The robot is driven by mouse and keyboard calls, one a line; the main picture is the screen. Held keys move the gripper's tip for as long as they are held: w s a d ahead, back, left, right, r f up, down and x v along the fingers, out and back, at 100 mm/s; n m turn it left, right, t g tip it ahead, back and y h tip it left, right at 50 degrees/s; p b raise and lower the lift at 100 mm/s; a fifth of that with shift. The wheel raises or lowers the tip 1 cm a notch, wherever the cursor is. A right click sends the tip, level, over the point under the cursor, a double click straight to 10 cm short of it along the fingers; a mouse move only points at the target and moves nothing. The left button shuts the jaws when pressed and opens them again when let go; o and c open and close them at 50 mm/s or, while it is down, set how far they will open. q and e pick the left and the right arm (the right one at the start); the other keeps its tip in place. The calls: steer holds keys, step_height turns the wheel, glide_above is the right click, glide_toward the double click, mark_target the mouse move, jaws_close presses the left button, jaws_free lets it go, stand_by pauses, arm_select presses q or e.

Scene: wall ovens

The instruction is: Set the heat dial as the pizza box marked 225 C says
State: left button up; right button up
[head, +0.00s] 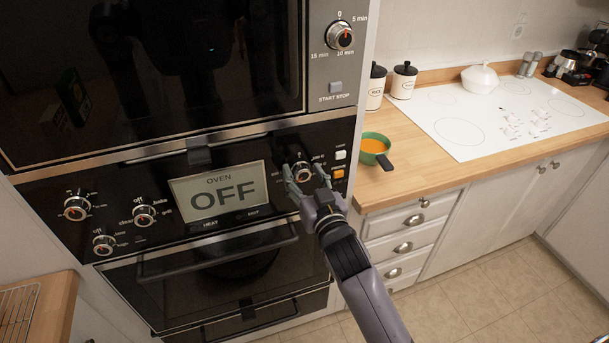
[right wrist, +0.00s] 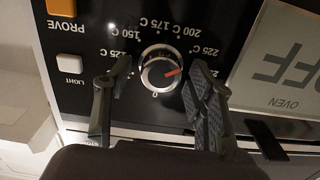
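The heat dial (head: 302,171) is the round silver knob on the right of the black oven panel. In the right wrist view, upside down, the dial (right wrist: 160,72) is ringed by marks from 125 C up past 225 C. Its red pointer lies to the right, near the 225 C mark and the partly hidden mark below it; I cannot tell which exactly. My right gripper (head: 305,174) is open, with one finger on each side of the dial. In the right wrist view the gripper (right wrist: 160,75) shows small gaps beside the knob. No pizza box shows.
The oven display (head: 219,190) reads OFF. Several other knobs (head: 145,215) sit left of it. White LIGHT (head: 340,154) and orange PROVE (head: 338,174) buttons are right of the dial. An oven handle (head: 218,253) runs below.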

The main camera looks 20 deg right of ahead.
steer(key=shift+o, duration=0.3)
steer(key=shift+s, duration=0.2)
steer(key=s, duration=1.1)
steer(key=shift+s+d, duration=0.2)
steer(key=shift+s, duration=0.15)
